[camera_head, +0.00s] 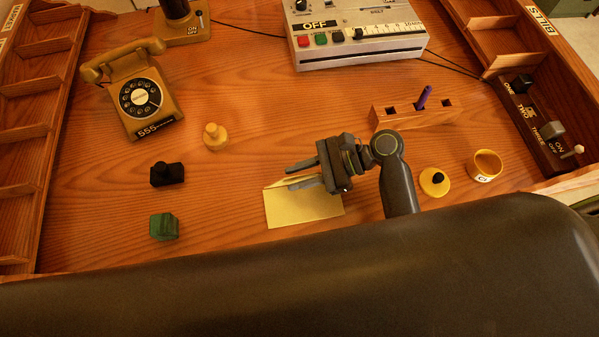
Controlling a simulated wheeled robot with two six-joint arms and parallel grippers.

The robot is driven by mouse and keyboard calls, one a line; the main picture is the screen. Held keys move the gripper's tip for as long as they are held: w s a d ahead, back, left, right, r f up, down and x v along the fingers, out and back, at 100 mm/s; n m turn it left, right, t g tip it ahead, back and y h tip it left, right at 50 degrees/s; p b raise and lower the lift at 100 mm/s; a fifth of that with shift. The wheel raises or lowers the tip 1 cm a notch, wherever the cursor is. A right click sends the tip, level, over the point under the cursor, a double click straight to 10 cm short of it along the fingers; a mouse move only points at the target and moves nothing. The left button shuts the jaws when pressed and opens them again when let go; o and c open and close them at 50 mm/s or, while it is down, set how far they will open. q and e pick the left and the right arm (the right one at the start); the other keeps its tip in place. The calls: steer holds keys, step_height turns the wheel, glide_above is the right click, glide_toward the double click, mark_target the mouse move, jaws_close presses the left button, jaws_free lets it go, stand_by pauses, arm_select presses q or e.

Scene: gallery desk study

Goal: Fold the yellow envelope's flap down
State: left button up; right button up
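The yellow envelope (303,210) lies on the wooden desk in front of my body. Its flap (284,183) seems to stand raised along the far edge, partly behind a finger of my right gripper. My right gripper (293,177) reaches in from the right over the envelope's far edge. Its two fingers are spread apart and point left, one beyond the far edge and one over the envelope by the flap. I cannot tell whether a finger touches the flap. My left gripper is not in view.
A black object (167,174), a green block (164,226) and a yellow knob-shaped piece (215,136) stand left of the envelope. A telephone (140,97) is at the left. A pen holder (390,117), a yellow lid (434,182) and a cup (485,166) are at the right.

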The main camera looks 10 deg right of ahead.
steer(key=shift+c, duration=0.5)
jaws_close()
steer(key=shift+s+r+n+t+p, duration=0.1)
steer(key=shift+s+n+t+p, duration=0.3)
steer(key=shift+p, duration=0.6)
steer(key=shift+s+f+n+t+p, duration=0.2)
steer(key=shift+s+n+t+p, duration=0.15)
steer(key=shift+n+t+p, duration=0.35)
steer(key=shift+s+f+n+t, duration=0.25)
steer(key=shift+s+n+t, duration=0.05)
steer(key=shift+n, duration=0.5)
steer(key=shift+c, duration=2)
jaws_free()
steer(key=o, duration=0.5)
